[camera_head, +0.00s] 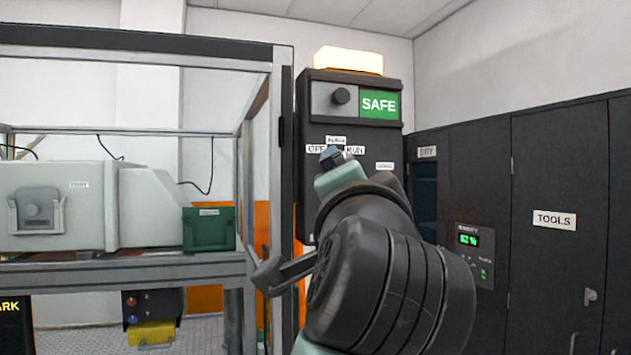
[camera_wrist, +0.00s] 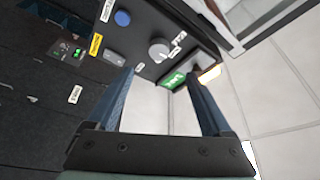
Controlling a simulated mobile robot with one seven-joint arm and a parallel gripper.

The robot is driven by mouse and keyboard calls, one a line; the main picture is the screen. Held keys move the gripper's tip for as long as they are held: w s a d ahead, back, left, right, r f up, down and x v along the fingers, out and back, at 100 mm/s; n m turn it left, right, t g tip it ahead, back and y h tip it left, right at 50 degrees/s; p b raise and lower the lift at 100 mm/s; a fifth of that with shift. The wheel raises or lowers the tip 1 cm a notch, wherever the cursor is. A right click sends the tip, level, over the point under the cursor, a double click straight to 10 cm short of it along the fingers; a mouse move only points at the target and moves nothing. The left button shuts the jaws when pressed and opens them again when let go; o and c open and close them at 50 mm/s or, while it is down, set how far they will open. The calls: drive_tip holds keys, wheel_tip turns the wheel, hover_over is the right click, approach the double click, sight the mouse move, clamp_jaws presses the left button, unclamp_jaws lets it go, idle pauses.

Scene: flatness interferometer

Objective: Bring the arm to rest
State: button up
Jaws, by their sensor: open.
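My gripper (camera_wrist: 162,72) is open in the wrist view, with its two blue fingers wide apart and nothing between them. In the head view my dark arm rises in front of the black control panel (camera_head: 312,85) and hides much of its lower part. The hand is small and mostly hidden there. In the wrist view the panel's grey knob (camera_wrist: 158,50) and blue button (camera_wrist: 122,18) lie beyond the fingertips. I see no contact with the panel.
At left, a framed enclosure (camera_head: 150,42) holds a pale instrument (camera_head: 60,180) and a green box (camera_head: 208,229). Dark cabinets (camera_head: 555,150), one labelled TOOLS, line the right wall. A small green display (camera_head: 468,240) sits on them. A yellow-and-black box (camera_head: 152,315) hangs under the bench.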

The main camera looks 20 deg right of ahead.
drive_tip(key=shift+w+d, duration=0.1)
drive_tip(key=shift+w, duration=0.15)
drive_tip(key=s+a+n+t+y, duration=0.6)
drive_tip(key=s+a+n+t, duration=0.2)
drive_tip(key=s+a+n, duration=0.7)
drive_tip(key=shift+s+a+r+n, duration=0.15)
drive_tip(key=shift+a+r+n, duration=0.1)
drive_tip(key=shift+a+n, duration=0.4)
